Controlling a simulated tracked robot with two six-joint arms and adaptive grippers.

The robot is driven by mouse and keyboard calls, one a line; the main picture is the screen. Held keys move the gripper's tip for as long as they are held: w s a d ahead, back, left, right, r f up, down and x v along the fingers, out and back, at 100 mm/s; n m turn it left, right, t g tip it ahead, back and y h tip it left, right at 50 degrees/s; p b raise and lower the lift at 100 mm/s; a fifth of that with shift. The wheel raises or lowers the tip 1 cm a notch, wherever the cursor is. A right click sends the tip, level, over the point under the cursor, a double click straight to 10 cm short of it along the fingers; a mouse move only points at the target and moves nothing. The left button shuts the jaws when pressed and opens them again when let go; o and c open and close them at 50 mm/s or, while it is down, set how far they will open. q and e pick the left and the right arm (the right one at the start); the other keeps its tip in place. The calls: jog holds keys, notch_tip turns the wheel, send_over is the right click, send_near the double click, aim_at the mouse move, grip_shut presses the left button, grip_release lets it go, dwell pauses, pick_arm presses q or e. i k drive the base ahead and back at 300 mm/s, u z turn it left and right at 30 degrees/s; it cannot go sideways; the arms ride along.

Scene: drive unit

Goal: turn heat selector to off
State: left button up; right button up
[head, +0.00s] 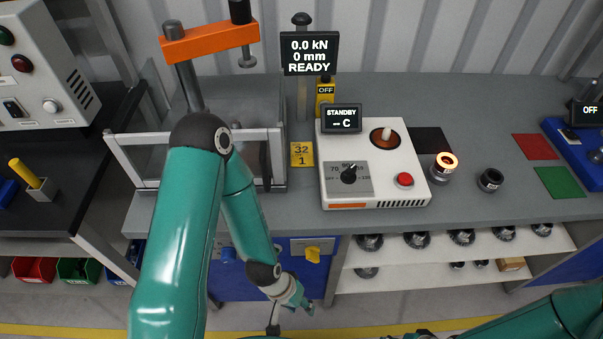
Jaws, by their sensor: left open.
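The heat selector (349,174) is a black knob on a grey dial plate on the sloped top of the white heater box (398,160). Numbers such as 70 and 90 surround it; its exact pointing is too small to tell. The heater's display (342,118) reads STANDBY and "-- C". My left gripper (296,304) is open and empty, below and in front of the bench edge, well away from the selector. My right arm enters at the lower right; only a sliver of its gripper (418,335) shows at the bottom edge.
A red button (404,180) sits on the heater box near the selector. A glowing ring part (444,166) and a dark ring (490,180) stand to its right. A press with an orange beam (210,42) stands left. Shelves with dark parts lie below the bench.

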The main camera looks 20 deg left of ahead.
aim_at(348, 176)
jog(key=z, duration=0.55)
jog(key=i, duration=0.2)
jog(key=u, duration=2.35)
jog(key=k, duration=1)
jog(key=z, duration=0.8)
jog(key=i, duration=1.1)
jog(key=z, duration=0.1)
